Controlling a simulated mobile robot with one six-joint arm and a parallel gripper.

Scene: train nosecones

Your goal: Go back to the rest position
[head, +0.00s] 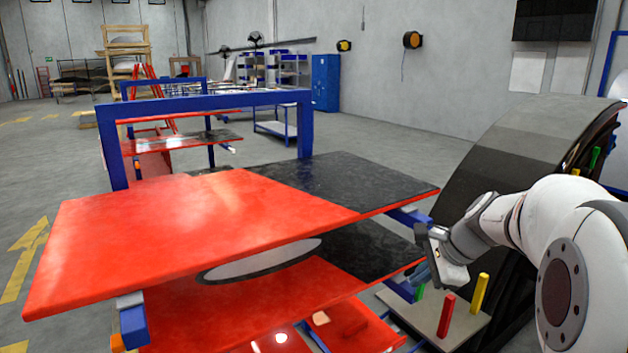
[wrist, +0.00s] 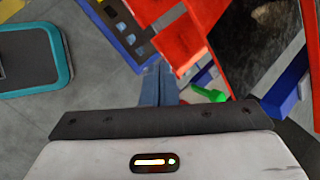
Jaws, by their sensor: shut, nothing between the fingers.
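My gripper (head: 421,272) is at the right in the head view, beside the right edge of the red and black table (head: 190,230). My white arm reaches to it from the right edge of the picture. In the wrist view the gripper's blue fingers (wrist: 158,84) are together with nothing between them. They point down past red panels and a blue frame, above the grey floor. The dark nosecone (head: 510,150) stands behind my arm at the right, partly hidden by it.
A board (head: 408,318) with a red peg (head: 446,316) and a yellow peg (head: 479,293) lies below my gripper. A green handle (wrist: 208,93) is close to the fingers in the wrist view. A blue frame (head: 210,102) stands behind the table. Open floor (head: 400,150) lies beyond.

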